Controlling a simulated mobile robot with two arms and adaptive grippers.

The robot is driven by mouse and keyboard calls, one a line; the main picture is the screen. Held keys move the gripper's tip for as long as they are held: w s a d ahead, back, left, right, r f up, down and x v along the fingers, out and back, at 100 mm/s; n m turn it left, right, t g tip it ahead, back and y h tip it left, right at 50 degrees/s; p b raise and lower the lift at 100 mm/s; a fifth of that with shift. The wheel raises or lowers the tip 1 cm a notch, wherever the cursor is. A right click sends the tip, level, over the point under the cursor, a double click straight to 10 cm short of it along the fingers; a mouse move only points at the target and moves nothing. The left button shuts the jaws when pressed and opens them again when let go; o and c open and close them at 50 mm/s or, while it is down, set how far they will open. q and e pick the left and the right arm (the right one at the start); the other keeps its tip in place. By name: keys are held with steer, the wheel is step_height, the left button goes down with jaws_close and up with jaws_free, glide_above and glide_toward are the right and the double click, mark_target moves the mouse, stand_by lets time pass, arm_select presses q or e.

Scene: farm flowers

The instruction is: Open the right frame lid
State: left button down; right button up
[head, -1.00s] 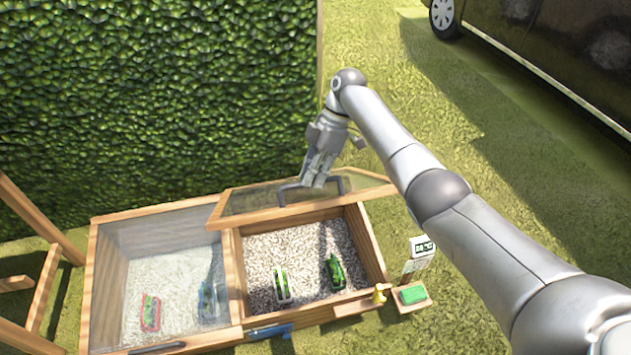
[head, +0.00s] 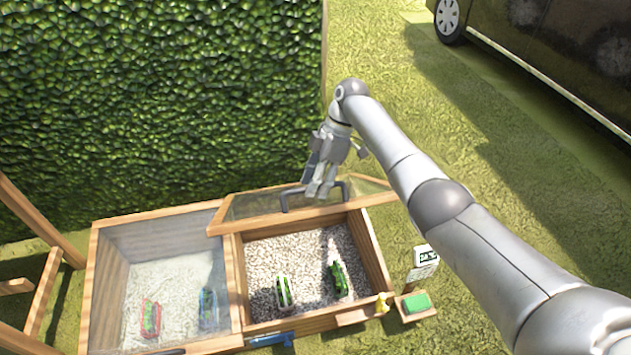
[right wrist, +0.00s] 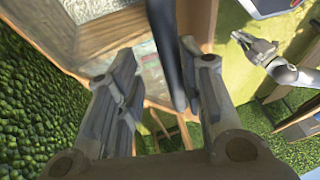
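The right frame lid (head: 265,204), a glazed wooden panel, is raised over the back of the right frame (head: 375,252), whose gravel bed is exposed. A dark U-shaped handle (head: 284,202) is on the lid's edge. My right gripper (head: 320,190) is at this handle with its fingers spread. In the right wrist view, the dark handle bar (right wrist: 165,45) passes between the two fingers of my right gripper (right wrist: 160,90), with gaps beside it. My left gripper (right wrist: 250,45) shows small at the upper right there, empty, fingers apart.
The left frame (head: 93,285) has its clear lid (head: 165,240) down. Plant trays (head: 284,290) stand on the gravel. A small sign (head: 425,256) and green block (head: 416,302) are at the right. A hedge (head: 160,100) rises behind; a vehicle (head: 560,50) stands far right.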

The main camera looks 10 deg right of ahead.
steer(key=v, duration=1.2)
